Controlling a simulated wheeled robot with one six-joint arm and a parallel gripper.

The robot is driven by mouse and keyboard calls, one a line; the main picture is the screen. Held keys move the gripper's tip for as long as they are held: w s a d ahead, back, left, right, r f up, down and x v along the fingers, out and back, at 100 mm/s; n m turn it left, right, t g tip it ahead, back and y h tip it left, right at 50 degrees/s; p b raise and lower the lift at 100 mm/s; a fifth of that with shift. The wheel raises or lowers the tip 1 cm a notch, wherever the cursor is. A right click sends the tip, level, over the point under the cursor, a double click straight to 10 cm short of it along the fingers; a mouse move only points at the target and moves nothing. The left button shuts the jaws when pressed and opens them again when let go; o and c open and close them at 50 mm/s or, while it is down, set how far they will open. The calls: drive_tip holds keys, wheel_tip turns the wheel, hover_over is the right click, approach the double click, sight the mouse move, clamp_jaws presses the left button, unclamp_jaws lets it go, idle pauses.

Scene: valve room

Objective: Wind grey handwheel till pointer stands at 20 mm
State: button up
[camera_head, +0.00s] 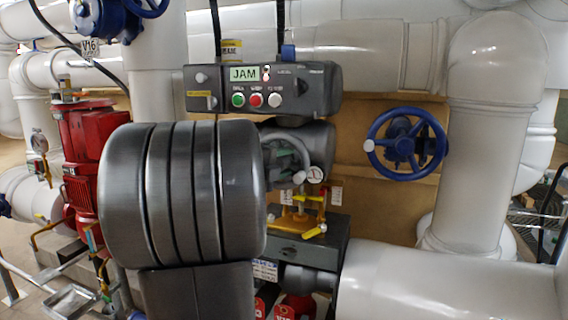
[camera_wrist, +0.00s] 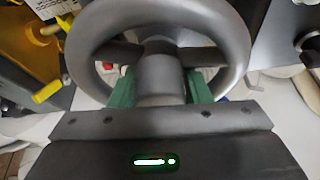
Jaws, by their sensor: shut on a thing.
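The grey handwheel (camera_wrist: 85,50) fills the upper part of the wrist view, with its hub and spokes in the middle. My gripper (camera_wrist: 160,92) has green fingers on both sides of the hub and is shut on the wheel. In the head view my arm hides much of the wheel (camera_head: 303,168), which sits on the dark actuator body (camera_head: 322,142). Yellow valve parts (camera_head: 305,205) stand below it beside small white plates. I cannot make out the pointer or its millimetre scale in either view.
A control box (camera_head: 262,90) above shows "JAM" on its lit display (camera_head: 244,74), over green, red and white buttons. A blue handwheel (camera_head: 372,146) is at the right, between large white pipes (camera_head: 490,130). A red machine (camera_head: 85,150) stands at the left.

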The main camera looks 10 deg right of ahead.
drive_tip(key=shift+f, duration=0.1)
drive_tip(key=o, duration=1.3)
drive_tip(key=shift+c, duration=0.2)
drive_tip(key=shift+a, duration=0.1)
drive_tip(key=b+v, duration=0.2)
drive_tip(key=v, duration=1.1)
drive_tip(key=shift+s+a, duration=0.2)
drive_tip(key=shift+a, duration=0.1)
drive_tip(key=shift+d, duration=0.1)
drive_tip(key=p+x, duration=0.2)
drive_tip(key=x, duration=1.1)
drive_tip(key=shift+w+d, duration=0.2)
drive_tip(key=shift+d, duration=0.15)
